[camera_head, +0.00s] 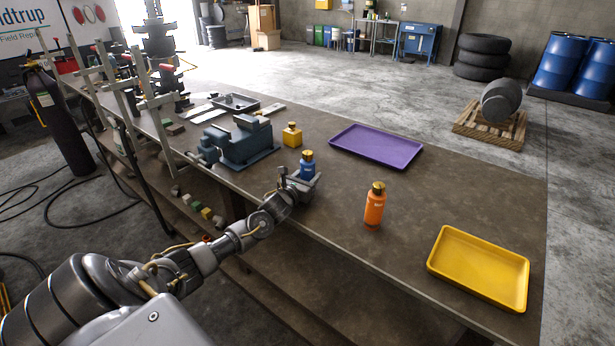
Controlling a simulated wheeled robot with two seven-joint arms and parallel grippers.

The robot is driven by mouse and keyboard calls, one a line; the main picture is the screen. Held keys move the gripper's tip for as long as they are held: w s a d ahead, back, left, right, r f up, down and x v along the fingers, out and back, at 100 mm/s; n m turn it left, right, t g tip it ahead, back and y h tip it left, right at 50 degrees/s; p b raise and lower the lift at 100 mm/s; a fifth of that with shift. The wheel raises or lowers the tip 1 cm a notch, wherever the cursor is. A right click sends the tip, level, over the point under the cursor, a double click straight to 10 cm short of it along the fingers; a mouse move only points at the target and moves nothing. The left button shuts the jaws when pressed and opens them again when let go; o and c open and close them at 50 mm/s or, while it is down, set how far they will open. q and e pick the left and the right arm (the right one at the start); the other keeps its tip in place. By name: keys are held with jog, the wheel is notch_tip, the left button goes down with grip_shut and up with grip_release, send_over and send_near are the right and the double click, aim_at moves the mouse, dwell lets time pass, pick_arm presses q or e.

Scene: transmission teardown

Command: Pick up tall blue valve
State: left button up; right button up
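The blue valve (307,158) with a gold cap stands upright near the front edge of the table, in the middle of the head view. My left gripper (303,180) is at the blue valve, with its fingers around the lower part. The gripper hides the valve's base, so I cannot tell whether the fingers press on it or whether it touches the table. My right gripper is not in view.
An orange valve (374,208) stands to the right and a short yellow valve (292,135) behind. A purple tray (377,147) and a yellow tray (479,268) lie on the table (440,200). A blue-grey vise (237,145) stands left of the gripper.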

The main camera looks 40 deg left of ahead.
pick_arm(q)
jog(key=c, duration=0.7)
jog(key=shift+a+r, duration=0.1)
jog(key=shift+r, duration=0.05)
jog(key=shift+c, duration=0.6)
